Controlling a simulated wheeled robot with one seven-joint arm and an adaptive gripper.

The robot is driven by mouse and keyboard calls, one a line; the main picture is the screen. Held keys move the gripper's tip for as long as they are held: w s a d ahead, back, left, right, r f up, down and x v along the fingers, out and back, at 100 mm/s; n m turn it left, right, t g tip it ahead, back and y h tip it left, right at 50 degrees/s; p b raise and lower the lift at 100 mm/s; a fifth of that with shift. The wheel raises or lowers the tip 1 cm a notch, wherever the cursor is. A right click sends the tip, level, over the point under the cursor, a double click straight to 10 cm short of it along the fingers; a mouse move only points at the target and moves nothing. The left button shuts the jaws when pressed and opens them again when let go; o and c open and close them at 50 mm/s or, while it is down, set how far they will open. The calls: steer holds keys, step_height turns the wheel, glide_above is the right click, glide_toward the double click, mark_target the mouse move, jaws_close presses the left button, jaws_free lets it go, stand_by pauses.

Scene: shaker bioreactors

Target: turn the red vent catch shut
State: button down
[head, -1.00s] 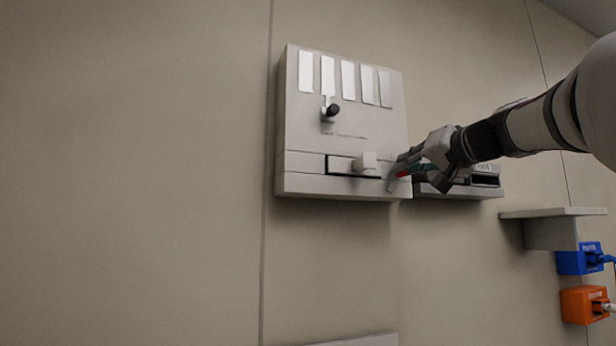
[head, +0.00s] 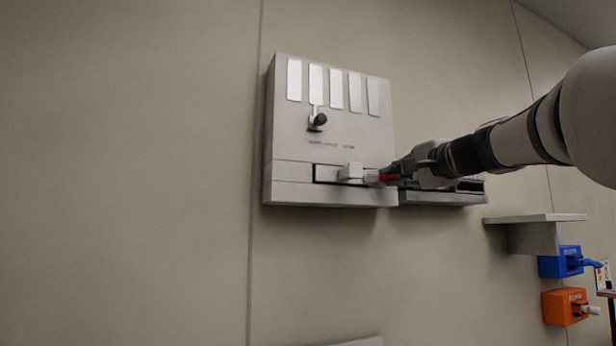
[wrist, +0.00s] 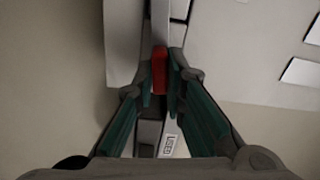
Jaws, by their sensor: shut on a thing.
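The red vent catch (wrist: 160,70) sits between my fingertips in the wrist view, with a fingertip against each side. My gripper (wrist: 161,80) is shut on it. In the head view my gripper (head: 384,177) is at the lower right edge of the pale wall unit (head: 285,143), where a bit of the red catch (head: 388,177) shows. My fingers hide part of the catch, and its exact angle is hard to tell.
The unit has a black-knobbed lever (head: 319,119) and a pale block (head: 350,171) in a slot. A lower box (head: 440,198) adjoins it on the right. A shelf (head: 535,218), a blue box (head: 560,262) and an orange box (head: 565,306) are farther right.

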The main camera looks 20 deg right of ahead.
steer(key=shift+m, duration=0.7)
steer(key=shift+d, duration=0.1)
steer(key=c, duration=1.6)
jaws_free()
steer(key=shift+c, duration=0.2)
steer(key=shift+s, duration=0.1)
steer(key=s, duration=1.1)
steer(key=shift+s+d, duration=0.2)
steer(key=shift+s, duration=0.2)
steer(key=shift+f, duration=0.1)
